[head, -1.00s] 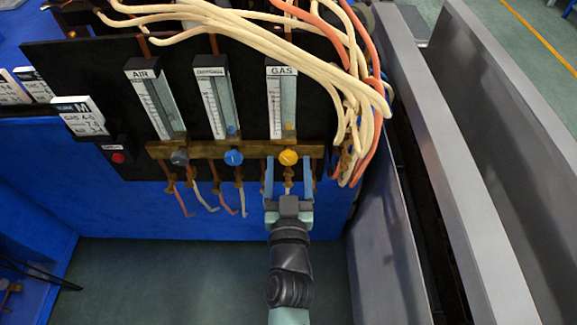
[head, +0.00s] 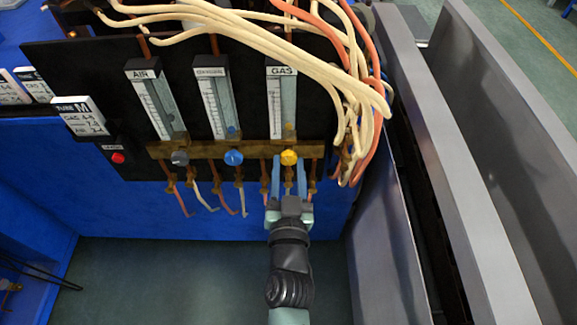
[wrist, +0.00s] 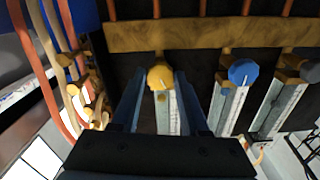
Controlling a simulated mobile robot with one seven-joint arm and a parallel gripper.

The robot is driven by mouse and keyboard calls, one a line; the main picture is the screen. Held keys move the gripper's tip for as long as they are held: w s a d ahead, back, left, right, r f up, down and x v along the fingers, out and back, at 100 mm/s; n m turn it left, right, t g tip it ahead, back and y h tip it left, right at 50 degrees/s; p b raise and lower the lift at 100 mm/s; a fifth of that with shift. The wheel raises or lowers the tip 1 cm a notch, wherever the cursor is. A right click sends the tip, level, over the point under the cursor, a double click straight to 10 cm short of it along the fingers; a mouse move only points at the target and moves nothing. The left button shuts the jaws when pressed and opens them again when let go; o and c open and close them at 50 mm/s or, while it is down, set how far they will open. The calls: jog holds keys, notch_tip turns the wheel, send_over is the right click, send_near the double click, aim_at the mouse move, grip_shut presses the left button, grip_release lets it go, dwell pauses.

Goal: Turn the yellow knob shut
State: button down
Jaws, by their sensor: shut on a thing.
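The yellow knob (head: 289,157) is the rightmost of three knobs on a brass bar in the head view, below the flowmeter labelled GAS (head: 282,100). The exact contact spots are too small to see.
A blue knob (head: 233,157) and a grey knob (head: 180,157) sit left along the brass bar (head: 208,150). Pale hoses (head: 335,75) hang at the upper right. Copper pipes run below the bar. A grey metal rail (head: 445,130) stands at the right.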

jog(key=m, duration=0.5)
jog(key=shift+m, duration=0.3)
dwell(0.4)
jog(key=shift+c, duration=2.1)
grip_release()
jog(key=s, duration=1.3)
